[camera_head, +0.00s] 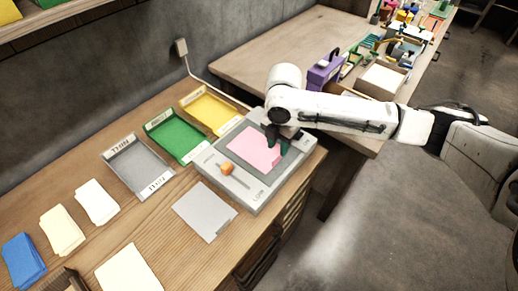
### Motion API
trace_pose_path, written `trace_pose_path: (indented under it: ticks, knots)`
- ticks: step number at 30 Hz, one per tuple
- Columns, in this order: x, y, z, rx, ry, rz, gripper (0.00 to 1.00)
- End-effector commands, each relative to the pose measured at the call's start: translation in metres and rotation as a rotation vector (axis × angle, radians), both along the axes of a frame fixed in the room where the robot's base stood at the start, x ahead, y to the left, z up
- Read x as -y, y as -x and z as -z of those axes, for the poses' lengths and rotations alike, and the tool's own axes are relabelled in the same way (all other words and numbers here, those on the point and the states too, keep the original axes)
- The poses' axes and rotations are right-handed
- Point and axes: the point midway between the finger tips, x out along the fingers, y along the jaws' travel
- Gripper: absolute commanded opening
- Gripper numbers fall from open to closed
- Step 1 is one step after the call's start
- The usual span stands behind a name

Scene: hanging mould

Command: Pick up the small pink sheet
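The fingers and arm hide part of that edge. I cannot tell whether they touch the sheet or how far apart they are.
An orange knob (227,168) sits on the device's front. Grey (139,167), green (178,136) and yellow (212,112) trays line the wall side. A loose grey sheet (205,211) lies in front. A purple case (322,71) stands on the far table.

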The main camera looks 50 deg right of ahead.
Motion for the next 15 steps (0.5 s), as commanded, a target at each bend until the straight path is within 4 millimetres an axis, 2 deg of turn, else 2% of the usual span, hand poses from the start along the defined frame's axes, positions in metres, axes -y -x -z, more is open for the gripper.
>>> trace_pose_path:
  ticks: [8, 15]
  knots:
    - [-0.001, 0.002, 0.039, -0.002, -0.001, 0.002, 0.35]
    - [-0.001, 0.002, 0.043, -0.001, -0.001, 0.000, 0.35]
